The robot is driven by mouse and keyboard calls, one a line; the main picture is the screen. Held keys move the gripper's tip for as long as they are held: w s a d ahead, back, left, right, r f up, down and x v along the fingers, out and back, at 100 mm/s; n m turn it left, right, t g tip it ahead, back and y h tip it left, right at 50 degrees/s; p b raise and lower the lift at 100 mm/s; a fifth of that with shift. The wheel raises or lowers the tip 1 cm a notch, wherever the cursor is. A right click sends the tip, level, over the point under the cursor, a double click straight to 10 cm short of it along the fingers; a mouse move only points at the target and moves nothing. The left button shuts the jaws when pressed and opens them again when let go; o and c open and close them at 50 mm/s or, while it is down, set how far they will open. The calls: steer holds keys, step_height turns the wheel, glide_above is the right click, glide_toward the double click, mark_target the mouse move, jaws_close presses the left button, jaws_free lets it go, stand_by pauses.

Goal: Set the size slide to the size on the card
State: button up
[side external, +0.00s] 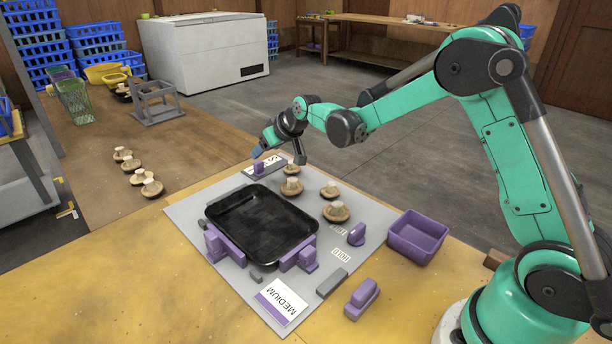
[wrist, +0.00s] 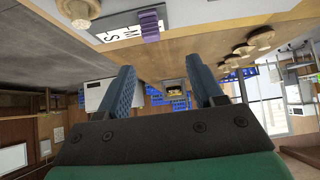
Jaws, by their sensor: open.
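The card (side external: 283,301) at the front of the grey mat reads MEDIUM and has a purple stripe. The size slide is a purple knob (side external: 258,168) on a lettered plate at the mat's far corner. It also shows in the wrist view (wrist: 150,25), at one side of the plate (wrist: 120,24), with the letters M and S beside it. Which mark it stands at I cannot tell. My gripper (side external: 257,153) is just behind and above the knob, apart from it. In the wrist view the gripper (wrist: 161,68) has its two blue fingers spread with nothing between them.
A black tray (side external: 213,216) sits between purple blocks on the mat (side external: 185,212). Several mushrooms (side external: 336,212) stand right of it, near my gripper, and others (side external: 152,187) lie at the left.

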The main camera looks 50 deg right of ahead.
mark_target(260, 162)
steer(key=w+f, duration=0.1)
steer(key=w+d+f, duration=0.1)
steer(key=f, duration=0.1)
steer(key=shift+x, duration=2.6)
jaws_close()
steer(key=shift+d, duration=0.15)
